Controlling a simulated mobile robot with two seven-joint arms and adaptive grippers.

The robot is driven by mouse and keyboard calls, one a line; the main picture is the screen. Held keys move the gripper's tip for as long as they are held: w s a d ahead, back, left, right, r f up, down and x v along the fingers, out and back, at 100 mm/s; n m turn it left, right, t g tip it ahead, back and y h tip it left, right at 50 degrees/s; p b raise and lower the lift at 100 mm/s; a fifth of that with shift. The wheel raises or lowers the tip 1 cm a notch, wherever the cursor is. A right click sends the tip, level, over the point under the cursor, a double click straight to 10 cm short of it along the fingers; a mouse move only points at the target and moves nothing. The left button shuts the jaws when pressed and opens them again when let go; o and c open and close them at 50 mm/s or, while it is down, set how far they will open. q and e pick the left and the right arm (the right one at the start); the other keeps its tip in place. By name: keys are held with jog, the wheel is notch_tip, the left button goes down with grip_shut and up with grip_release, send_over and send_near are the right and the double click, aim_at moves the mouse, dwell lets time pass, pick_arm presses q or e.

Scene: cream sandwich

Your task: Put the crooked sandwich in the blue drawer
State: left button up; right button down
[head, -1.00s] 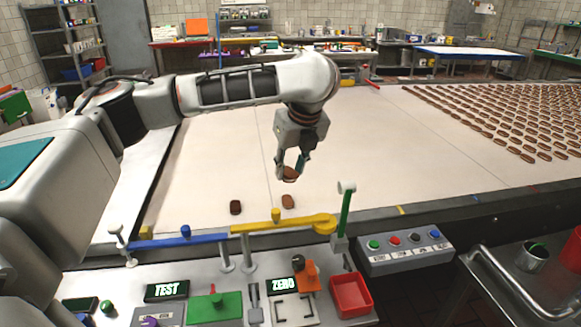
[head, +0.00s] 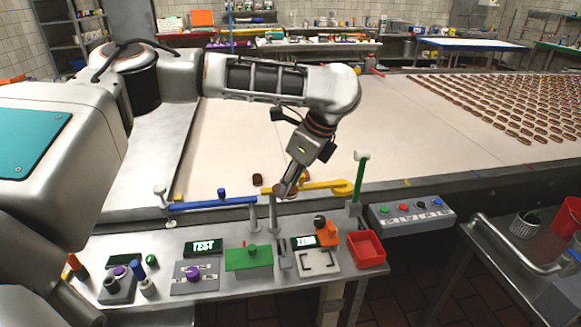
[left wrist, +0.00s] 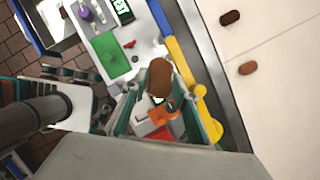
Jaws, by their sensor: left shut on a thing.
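My left gripper (head: 284,189) is shut on a brown cream sandwich (left wrist: 159,77) and holds it above the near edge of the belt, by the yellow bar. In the head view the sandwich is mostly hidden by the fingers. In the left wrist view it sits between the teal fingers. I cannot make out the blue drawer for sure; a blue-edged thing (left wrist: 30,28) shows at the upper left of the left wrist view. My right gripper is not in view.
A dark sandwich (head: 257,179) lies on the white belt (head: 235,130), with a lighter one (left wrist: 247,68) near it. Blue (head: 215,202) and yellow (head: 325,185) bars stand along the belt edge. The counter holds a green block (head: 248,258), a scale (head: 318,261) and a red tray (head: 366,248).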

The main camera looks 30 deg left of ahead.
pick_arm(q)
jog(key=s+d+f+n+g+h, duration=0.1)
jog(key=s+f+n, duration=0.1)
jog(key=n, duration=0.4)
jog(key=s+d+f+n+g+h, duration=0.1)
jog(key=s+f+n+g+h, duration=0.1)
jog(key=s+n, duration=0.3)
jog(key=s+d+f+n+g+h, duration=0.1)
jog(key=s+f+n, duration=0.3)
jog(key=n, duration=0.3)
jog(key=shift+d+f+g+h, duration=0.15)
jog(key=shift+d+g+h, duration=0.15)
jog(key=shift+h, duration=0.1)
jog(key=shift+d, duration=0.1)
